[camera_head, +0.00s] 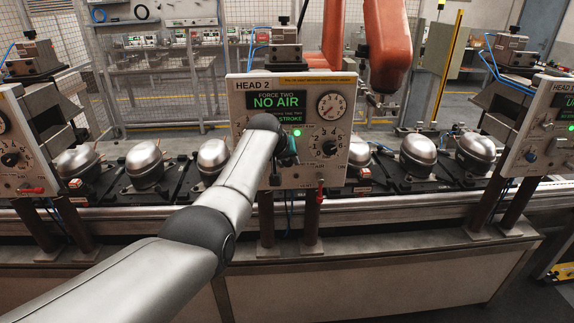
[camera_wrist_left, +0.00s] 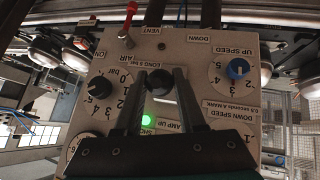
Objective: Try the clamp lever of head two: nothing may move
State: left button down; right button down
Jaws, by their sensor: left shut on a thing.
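The head two panel (camera_head: 240,98) is a pale box whose display (camera_head: 276,103) reads "NO AIR". My left arm crosses in front of it and hides its left part. My left gripper (camera_head: 286,152) is at the panel face. In the left wrist view the panel (camera_wrist_left: 225,105) appears upside down, and my left gripper (camera_wrist_left: 166,76) is shut on the black clamp lever (camera_wrist_left: 160,84), between the "DOWN" and "CLAMP UP" labels. The lever's exact angle is hard to tell. A green lamp (camera_head: 297,132) is lit; it also shows in the wrist view (camera_wrist_left: 148,121). My right gripper is not in view.
A pressure gauge (camera_head: 331,105), a black dial (camera_head: 330,148) and a red vent lever (camera_head: 319,194) sit close by on the panel. A blue knob (camera_wrist_left: 238,69) is beside the fingers. Several steel compressors (camera_head: 417,153) stand on the line behind. An orange robot arm (camera_head: 386,45) stands farther back.

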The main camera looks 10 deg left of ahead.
pick_arm(q)
jog(key=shift+w+r+g+b, duration=0.15)
jog(key=shift+r+g+b, duration=0.2)
jog(key=shift+g, duration=0.25)
dwell(0.5)
jog(key=c, duration=0.5)
grip_release()
jog(key=shift+r, duration=0.15)
jog(key=shift+p+v, duration=1.05)
jog(key=shift+v, duration=0.2)
jog(key=v, duration=1.2)
jog(key=shift+a+r+b, duration=0.25)
jog(key=shift+a+b, duration=0.1)
